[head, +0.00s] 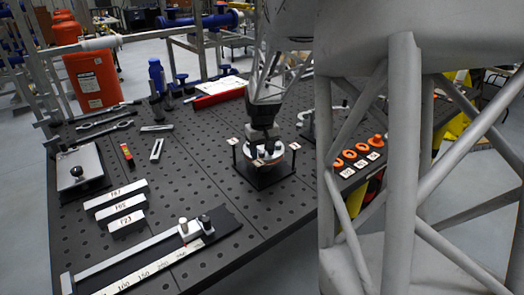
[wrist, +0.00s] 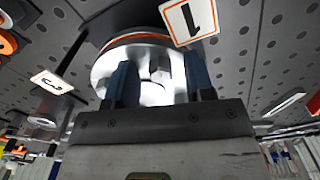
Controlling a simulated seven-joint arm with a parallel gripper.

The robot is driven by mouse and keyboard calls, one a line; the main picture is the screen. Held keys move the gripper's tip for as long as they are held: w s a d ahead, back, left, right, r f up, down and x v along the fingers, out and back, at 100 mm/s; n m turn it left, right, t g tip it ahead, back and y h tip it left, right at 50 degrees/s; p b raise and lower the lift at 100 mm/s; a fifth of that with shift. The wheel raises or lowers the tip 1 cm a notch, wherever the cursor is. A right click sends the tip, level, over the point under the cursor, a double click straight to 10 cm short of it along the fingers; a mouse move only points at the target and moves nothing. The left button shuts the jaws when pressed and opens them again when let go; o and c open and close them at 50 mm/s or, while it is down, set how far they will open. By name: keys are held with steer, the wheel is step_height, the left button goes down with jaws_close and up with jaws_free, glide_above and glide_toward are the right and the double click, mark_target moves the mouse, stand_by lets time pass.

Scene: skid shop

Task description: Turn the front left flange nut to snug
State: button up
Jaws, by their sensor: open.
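The silver flange (wrist: 103,72) with an orange ring at its edge fills the upper middle of the wrist view. In the head view the flange (head: 278,152) sits on a black stand (head: 265,178) on the bench. My gripper (wrist: 161,66) is over the flange with its two blue fingers apart. A bright hex nut (wrist: 160,68) shows between the fingers, with a gap visible; contact is unclear. In the head view my gripper (head: 263,148) points down at the flange and hides part of it. A tag marked 1 (wrist: 190,20) stands beside the flange. Which nut is the front left one I cannot tell.
More small tags (head: 295,145) stand around the stand. Orange rings (head: 349,154) lie to the right. A long ruler gauge (head: 130,262), labelled bars (head: 120,205), and wrenches (head: 105,128) lie on the left of the perforated bench.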

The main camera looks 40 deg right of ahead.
jaws_close()
steer(key=shift+m, duration=0.3)
steer(key=m, duration=0.3)
steer(key=shift+a+m, duration=0.1)
steer(key=shift+m, duration=0.3)
steer(key=m, duration=0.4)
steer(key=shift+w+r, duration=0.1)
steer(key=shift+w, duration=0.05)
stand_by(0.5)
jaws_free()
